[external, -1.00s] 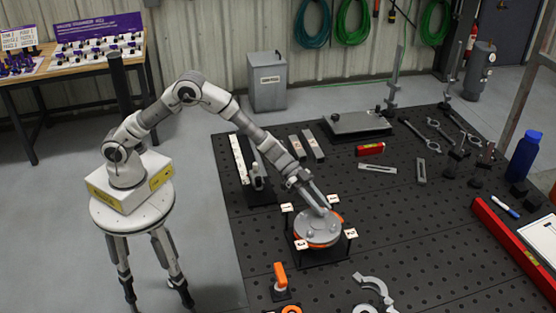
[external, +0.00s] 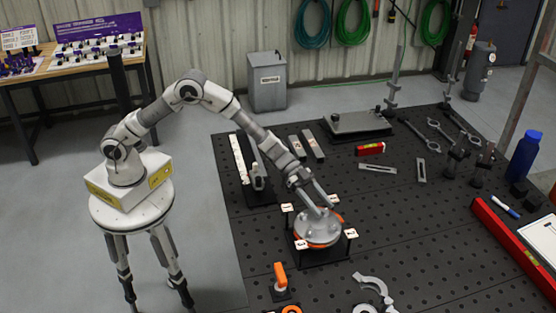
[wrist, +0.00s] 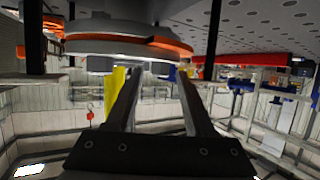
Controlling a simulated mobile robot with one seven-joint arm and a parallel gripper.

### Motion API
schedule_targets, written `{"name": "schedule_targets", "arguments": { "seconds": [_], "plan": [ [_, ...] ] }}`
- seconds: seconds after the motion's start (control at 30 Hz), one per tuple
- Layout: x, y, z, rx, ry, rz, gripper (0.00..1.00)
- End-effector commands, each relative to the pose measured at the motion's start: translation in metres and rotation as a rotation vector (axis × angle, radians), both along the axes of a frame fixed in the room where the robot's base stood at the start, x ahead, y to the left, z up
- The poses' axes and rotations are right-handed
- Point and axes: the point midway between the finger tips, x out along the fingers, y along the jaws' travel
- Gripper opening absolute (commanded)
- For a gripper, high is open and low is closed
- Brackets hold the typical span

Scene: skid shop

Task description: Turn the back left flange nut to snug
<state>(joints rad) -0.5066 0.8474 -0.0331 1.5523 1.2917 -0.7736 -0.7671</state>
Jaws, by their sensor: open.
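The round grey flange (external: 318,230) with an orange ring under it sits on a dark square stand on the perforated table. Small white number tags stand around it, including one at the back left (external: 287,207) and one at the back right (external: 333,200). My gripper (external: 324,208) is over the flange's back part, pointing down, with its two fingers apart and nothing visibly held. In the wrist view, the open fingers (wrist: 154,82) reach toward the flange's grey and orange edge (wrist: 140,45). The back left nut is too small or hidden to make out; contact cannot be told.

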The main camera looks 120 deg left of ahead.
Motion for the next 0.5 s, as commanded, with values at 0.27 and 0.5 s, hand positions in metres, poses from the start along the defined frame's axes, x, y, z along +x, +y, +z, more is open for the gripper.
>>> {"name": "schedule_targets", "arguments": {
  "seconds": [0.27, 0.5],
  "plan": [
    [-0.0005, 0.0007, -0.0039, 0.001, 0.003, 0.012, 0.59],
    [-0.0013, -0.0005, -0.0081, 0.001, 0.003, 0.071, 0.59]
  ]
}}
